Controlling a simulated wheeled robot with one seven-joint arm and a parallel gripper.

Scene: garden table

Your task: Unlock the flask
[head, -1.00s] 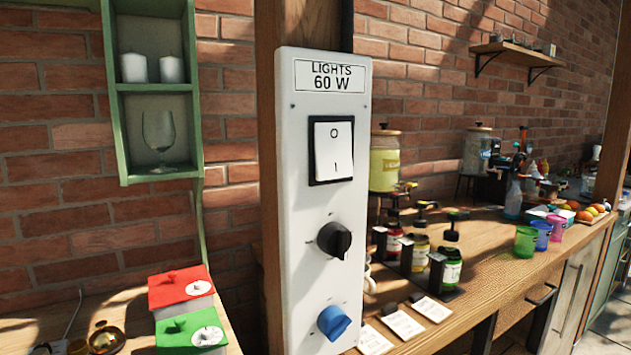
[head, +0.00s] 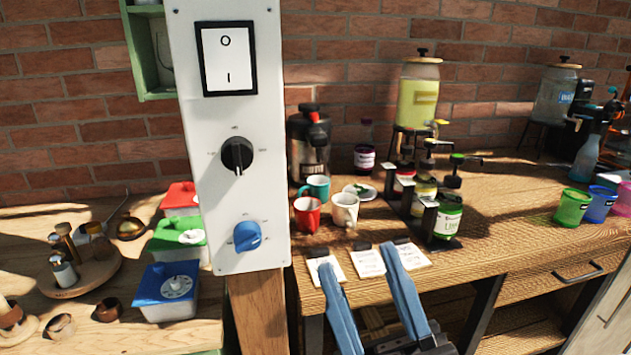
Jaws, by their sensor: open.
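A steel flask (head: 312,152) with a black top stands at the back of the wooden counter, just right of the switch panel, against the brick wall. A red part (head: 318,121) shows at its upper front. I cannot tell the state of its lock from here. Its lower part is partly hidden behind the cups. My gripper (head: 357,260) shows at the bottom of the head view, its two blue-grey fingers spread apart with nothing between them. It is in front of the counter's near edge, well short of the flask.
A teal mug (head: 316,186), a red mug (head: 306,214) and a cream mug (head: 345,209) stand in front of the flask. A syrup rack (head: 435,240) stands to their right. The white switch panel (head: 215,150) on a post rises close by on the left. Cards (head: 367,264) lie along the front edge.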

